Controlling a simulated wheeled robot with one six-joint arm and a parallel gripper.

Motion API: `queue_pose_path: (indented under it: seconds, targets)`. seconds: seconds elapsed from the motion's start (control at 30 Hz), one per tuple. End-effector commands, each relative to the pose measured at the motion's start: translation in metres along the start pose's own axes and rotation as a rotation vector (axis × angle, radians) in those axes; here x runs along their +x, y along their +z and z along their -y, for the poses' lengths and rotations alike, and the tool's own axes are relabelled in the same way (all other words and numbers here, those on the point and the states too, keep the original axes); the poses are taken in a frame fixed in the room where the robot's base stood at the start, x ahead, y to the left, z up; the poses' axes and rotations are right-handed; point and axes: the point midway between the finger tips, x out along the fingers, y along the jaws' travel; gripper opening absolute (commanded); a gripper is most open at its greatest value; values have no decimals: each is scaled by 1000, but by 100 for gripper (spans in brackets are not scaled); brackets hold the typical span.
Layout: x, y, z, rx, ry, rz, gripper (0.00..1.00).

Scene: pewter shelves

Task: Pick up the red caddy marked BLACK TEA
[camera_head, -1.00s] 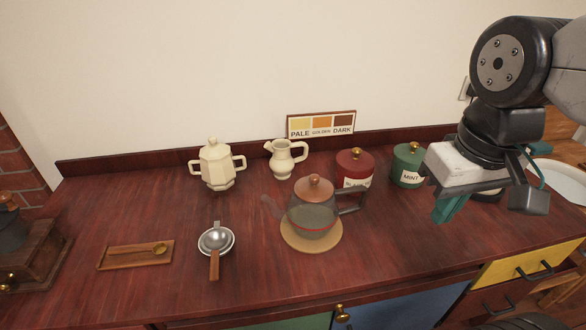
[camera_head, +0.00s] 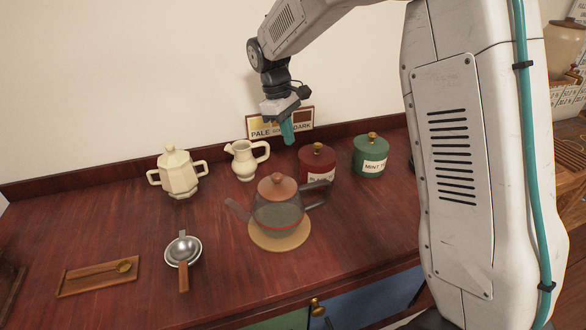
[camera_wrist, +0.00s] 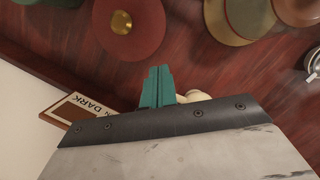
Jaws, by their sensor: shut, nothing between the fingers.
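The red caddy (camera_head: 317,163) has a brass knob and a pale label, partly hidden by the teapot handle. It stands at the back of the counter, between the glass teapot and the green caddy. In the wrist view the red caddy (camera_wrist: 128,28) shows from above, near the top, beyond my fingertips. My gripper (camera_head: 288,141) is above the counter, just left of the red caddy and higher than it, not touching it. In the wrist view my gripper's teal fingers (camera_wrist: 157,72) are together and empty.
The glass teapot (camera_head: 277,211) on a round mat (camera_head: 279,240) stands close in front of the red caddy. The green MINT caddy (camera_head: 370,158) is to its right. A cream jug (camera_head: 245,160) and cream lidded pot (camera_head: 179,174) stand left. A colour card (camera_head: 262,130) is behind.

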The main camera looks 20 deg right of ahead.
Motion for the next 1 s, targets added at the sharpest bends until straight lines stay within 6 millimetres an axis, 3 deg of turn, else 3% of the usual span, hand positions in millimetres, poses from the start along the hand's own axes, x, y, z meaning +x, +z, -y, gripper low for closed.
queue_pose_path:
  seconds: [0.17,0.27,0.7,1.0]
  targets:
    - [16,-18,-6,-39,0,16,0]
    - [26,-19,-7,-42,-1,17,0]
    - [99,-17,-7,-40,-2,17,0]
    - [115,-17,-7,-40,-1,16,0]
